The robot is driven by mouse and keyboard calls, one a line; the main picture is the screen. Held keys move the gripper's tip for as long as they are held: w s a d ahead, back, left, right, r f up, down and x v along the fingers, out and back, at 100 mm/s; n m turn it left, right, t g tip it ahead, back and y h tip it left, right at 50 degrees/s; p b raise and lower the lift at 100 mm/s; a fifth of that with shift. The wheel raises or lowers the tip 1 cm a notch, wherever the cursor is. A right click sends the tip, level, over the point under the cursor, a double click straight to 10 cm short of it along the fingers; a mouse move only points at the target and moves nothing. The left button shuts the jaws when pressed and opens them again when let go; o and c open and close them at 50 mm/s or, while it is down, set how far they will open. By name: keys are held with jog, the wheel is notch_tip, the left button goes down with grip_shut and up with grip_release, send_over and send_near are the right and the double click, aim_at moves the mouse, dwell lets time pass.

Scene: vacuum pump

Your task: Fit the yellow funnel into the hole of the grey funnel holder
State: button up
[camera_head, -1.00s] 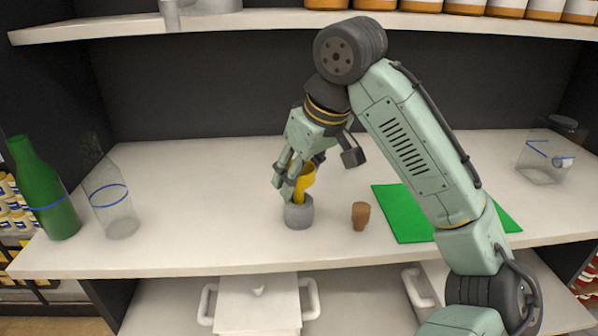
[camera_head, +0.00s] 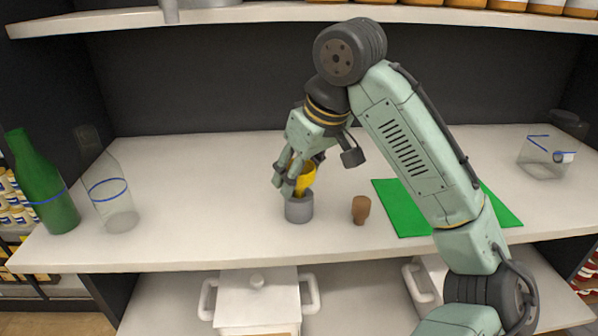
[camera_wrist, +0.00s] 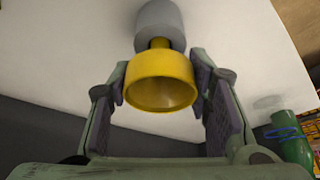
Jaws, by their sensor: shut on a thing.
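The yellow funnel (camera_head: 305,179) is upright, wide mouth up, in my gripper (camera_head: 292,182) above the middle of the shelf. My gripper is shut on the funnel's wide rim, with one finger on each side. The grey funnel holder (camera_head: 299,209) stands on the shelf right under the funnel. In the wrist view, the funnel (camera_wrist: 162,92) has its narrow spout at the holder (camera_wrist: 160,20), and the spout's end is out of sight there. I cannot tell how deep the spout sits in the hole. The fingers also show in the wrist view (camera_wrist: 162,85).
A brown stopper (camera_head: 361,210) stands just right of the holder. A green mat (camera_head: 400,210) lies further right, partly behind my arm. A green bottle (camera_head: 45,185) and a clear flask (camera_head: 112,200) stand at left, a clear container (camera_head: 545,158) at far right. An upper shelf (camera_head: 250,17) runs overhead.

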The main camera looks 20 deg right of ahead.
jog(key=shift+f+b, duration=0.4)
jog(key=shift+f, duration=0.4)
jog(key=o, duration=1.1)
jog(key=shift+o, duration=0.2)
jog(key=v, duration=1.2)
